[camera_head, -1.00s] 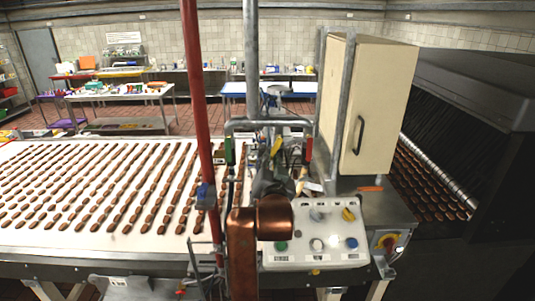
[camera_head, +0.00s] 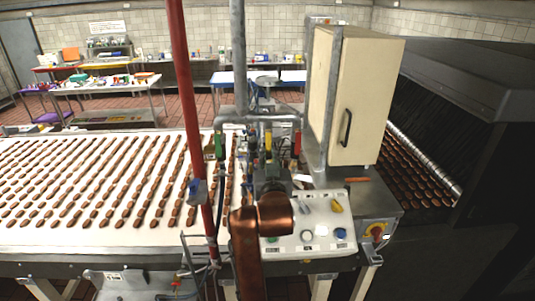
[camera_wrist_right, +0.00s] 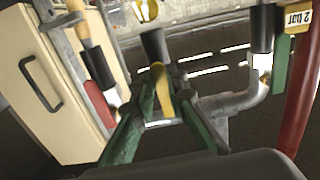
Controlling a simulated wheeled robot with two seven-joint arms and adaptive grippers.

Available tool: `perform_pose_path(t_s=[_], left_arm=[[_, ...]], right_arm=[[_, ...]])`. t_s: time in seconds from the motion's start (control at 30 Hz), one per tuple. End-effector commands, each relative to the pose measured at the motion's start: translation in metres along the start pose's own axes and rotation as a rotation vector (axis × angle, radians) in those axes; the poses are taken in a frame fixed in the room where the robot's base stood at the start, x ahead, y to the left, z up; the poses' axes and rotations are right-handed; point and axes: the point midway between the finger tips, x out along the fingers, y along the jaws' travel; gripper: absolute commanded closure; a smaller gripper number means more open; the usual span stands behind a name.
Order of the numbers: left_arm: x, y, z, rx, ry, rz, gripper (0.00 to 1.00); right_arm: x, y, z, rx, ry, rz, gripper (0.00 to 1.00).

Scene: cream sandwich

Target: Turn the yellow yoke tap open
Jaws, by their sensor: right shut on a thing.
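The yellow yoke tap (camera_head: 268,140) is a narrow yellow handle on the grey pipe yoke, between a green handle (camera_head: 219,146) and a red handle (camera_head: 297,143). In the head view it looks roughly upright. My right gripper (camera_head: 269,168) comes up from below, with my copper arm in front. In the right wrist view the yellow handle (camera_wrist_right: 161,88) lies between the two fingers of the gripper (camera_wrist_right: 163,76), which are shut on it. The fingers partly hide the tap's lower end. My left gripper is not in view.
A red post (camera_head: 184,100) stands left of the yoke. A cream cabinet (camera_head: 366,95) stands close on the right. A control panel (camera_head: 312,222) with knobs sits below right. A white conveyor (camera_head: 60,235) with rows of chocolate pieces fills the left.

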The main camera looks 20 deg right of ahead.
Motion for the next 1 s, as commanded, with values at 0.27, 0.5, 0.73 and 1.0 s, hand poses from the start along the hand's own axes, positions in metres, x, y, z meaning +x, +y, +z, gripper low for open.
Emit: perform_pose_path(t_s=[0.27,0.5,0.73,1.0], left_arm=[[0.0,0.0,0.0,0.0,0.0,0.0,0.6],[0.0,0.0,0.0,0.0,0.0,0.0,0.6],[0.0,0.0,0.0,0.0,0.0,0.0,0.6],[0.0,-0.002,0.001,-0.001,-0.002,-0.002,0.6]], right_arm=[[0.0,0.001,0.003,-0.002,-0.006,0.002,1.0],[0.0,0.0,0.001,-0.001,-0.003,0.001,0.72],[0.0,0.0,0.001,-0.001,-0.001,0.001,0.7],[0.0,0.0,-0.019,-0.001,0.004,0.0,0.7]])
